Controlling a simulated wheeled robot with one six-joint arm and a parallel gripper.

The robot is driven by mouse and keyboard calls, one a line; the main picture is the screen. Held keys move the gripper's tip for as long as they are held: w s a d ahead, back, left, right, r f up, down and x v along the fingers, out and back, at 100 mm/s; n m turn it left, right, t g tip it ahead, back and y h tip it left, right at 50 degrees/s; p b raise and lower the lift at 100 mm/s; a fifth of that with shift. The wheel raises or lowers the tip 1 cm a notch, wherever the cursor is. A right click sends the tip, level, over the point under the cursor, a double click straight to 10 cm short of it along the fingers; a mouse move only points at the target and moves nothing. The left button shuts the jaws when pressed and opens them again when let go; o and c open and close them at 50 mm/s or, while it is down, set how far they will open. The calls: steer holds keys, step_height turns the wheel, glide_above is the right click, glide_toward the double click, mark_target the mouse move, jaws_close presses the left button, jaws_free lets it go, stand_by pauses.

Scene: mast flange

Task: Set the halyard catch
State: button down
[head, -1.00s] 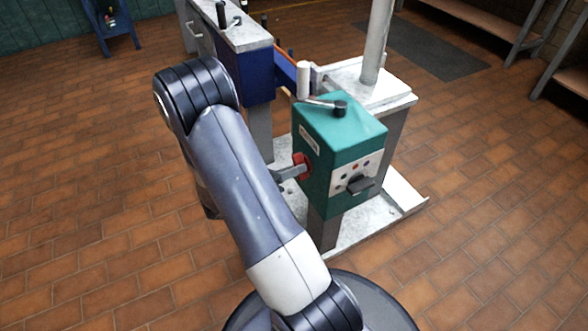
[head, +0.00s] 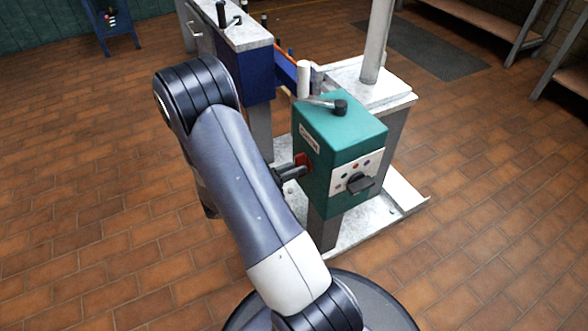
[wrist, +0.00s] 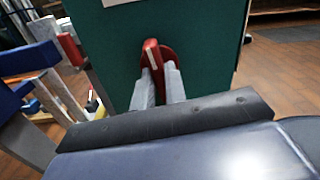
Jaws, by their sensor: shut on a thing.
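The red catch (head: 301,160), a handle on a round red base, is on the left side of a teal box (head: 345,135). In the wrist view the catch (wrist: 153,56) shows a pale stripe and stands tilted slightly to the left. My gripper (head: 296,170) reaches it from the left. In the wrist view my gripper (wrist: 159,82) has its two grey fingers on either side of the handle, shut on it. The fingers hide the lower part of the handle and some of its base.
The box carries a black-knobbed crank (head: 340,107) on top and a black knob (head: 360,184) on its front panel. A pale mast (head: 377,45) rises behind it. A blue unit (head: 256,75) stands to the left.

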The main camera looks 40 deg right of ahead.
steer(key=shift+m, duration=0.8)
steer(key=c, duration=1.4)
jaws_free()
steer(key=shift+c, duration=0.2)
steer(key=shift+a, duration=0.1)
steer(key=p+v, duration=0.2)
steer(key=v, duration=0.8)
steer(key=shift+a+p, duration=0.3)
steer(key=shift+a, duration=0.05)
